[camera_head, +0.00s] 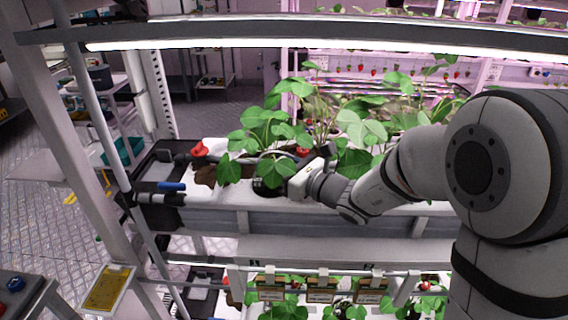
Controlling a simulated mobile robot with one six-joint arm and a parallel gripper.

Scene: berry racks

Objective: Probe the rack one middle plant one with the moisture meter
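Leafy green strawberry plants (262,125) grow along the white trough (225,198) of the rack's middle tier. My gripper (291,183) reaches in from the right over the trough, low among the leaves. Its fingertips are beside a dark round shape (266,188) at the foot of the left plant. Leaves partly cover that spot, so I cannot tell whether they touch it. I cannot make out the moisture meter for certain. Whether the gripper is open or shut on something does not show.
A lit lamp bar (330,44) spans the rack above the plants. A white upright post (90,190) stands at left. A lower tier carries more plants (285,308) and hanging cards (321,290).

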